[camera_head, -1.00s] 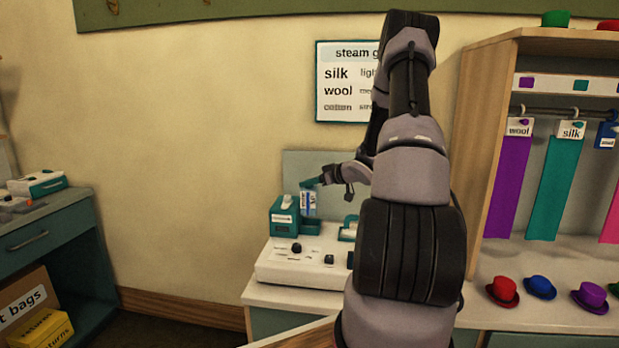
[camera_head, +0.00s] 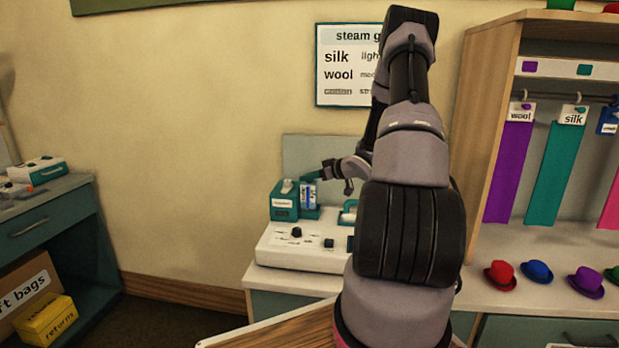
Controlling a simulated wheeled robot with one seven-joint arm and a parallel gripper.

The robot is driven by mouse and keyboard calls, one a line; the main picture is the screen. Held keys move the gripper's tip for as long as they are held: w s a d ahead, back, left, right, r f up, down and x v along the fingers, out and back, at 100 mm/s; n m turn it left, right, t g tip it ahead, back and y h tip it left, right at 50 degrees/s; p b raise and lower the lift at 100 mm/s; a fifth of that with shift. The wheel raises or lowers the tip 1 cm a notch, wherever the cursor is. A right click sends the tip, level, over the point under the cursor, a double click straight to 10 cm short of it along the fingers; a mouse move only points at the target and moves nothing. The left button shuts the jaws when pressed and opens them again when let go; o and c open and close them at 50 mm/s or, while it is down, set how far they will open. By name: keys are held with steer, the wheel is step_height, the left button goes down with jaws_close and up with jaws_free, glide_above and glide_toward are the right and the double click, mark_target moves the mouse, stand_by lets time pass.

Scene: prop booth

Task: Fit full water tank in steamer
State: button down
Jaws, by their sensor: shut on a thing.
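The steamer (camera_head: 300,250) is a white console with black knobs on a counter in the middle of the view, with a teal block (camera_head: 284,202) at its back left. A small blue and white water tank (camera_head: 309,195) stands right beside that block, over or in a teal holder; I cannot tell whether it is fully seated. My gripper (camera_head: 327,176) reaches in from the right and is shut on the tank at its top. My arm hides the right side of the steamer.
A wooden rack with purple and teal cloth strips (camera_head: 510,170) stands at the right, with small hats (camera_head: 538,272) on the counter below. A steam chart (camera_head: 346,65) hangs on the wall. A teal bench (camera_head: 45,215) is at the left.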

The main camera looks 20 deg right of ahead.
steer(key=shift+s+f, duration=0.1)
stand_by(0.6)
steer(key=shift+f, duration=1.35)
stand_by(0.4)
steer(key=shift+c, duration=2.2)
jaws_free()
steer(key=v, duration=1)
steer(key=shift+s+d, duration=0.25)
steer(key=shift+s, duration=0.05)
steer(key=shift+r, duration=0.1)
